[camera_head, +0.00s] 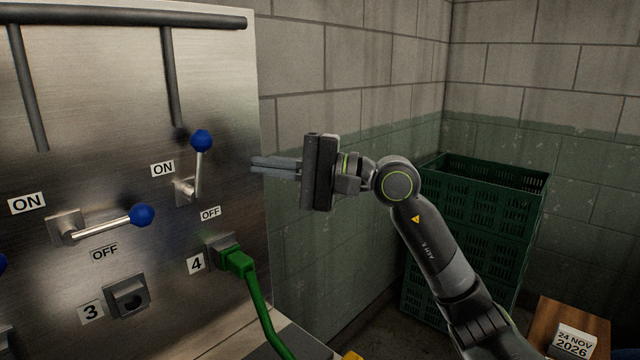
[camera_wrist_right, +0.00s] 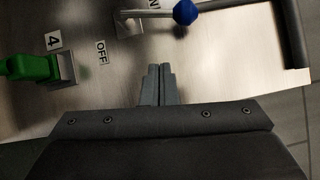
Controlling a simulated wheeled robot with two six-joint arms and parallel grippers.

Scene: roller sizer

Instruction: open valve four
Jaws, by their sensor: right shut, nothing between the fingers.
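Valve four's lever (camera_head: 198,172) is on the steel panel above the socket marked 4, with a blue ball knob (camera_head: 201,140) at its tip. The lever points up, tilted slightly right; its ON label (camera_head: 162,168) is at left and its OFF label (camera_head: 210,213) below. The blue knob also shows at the top of the right wrist view (camera_wrist_right: 186,12). My right gripper (camera_head: 255,163) is shut and empty, its fingers pointing left toward the panel's right edge. It is right of the lever and apart from it. My left gripper is not in view.
A second lever (camera_head: 110,225) points right, above socket 3 (camera_head: 128,297). A green plug and cable (camera_head: 238,262) sit in socket 4. Dark pipes (camera_head: 120,17) run along the panel's top. Green crates (camera_head: 480,210) stand by the wall behind my right arm.

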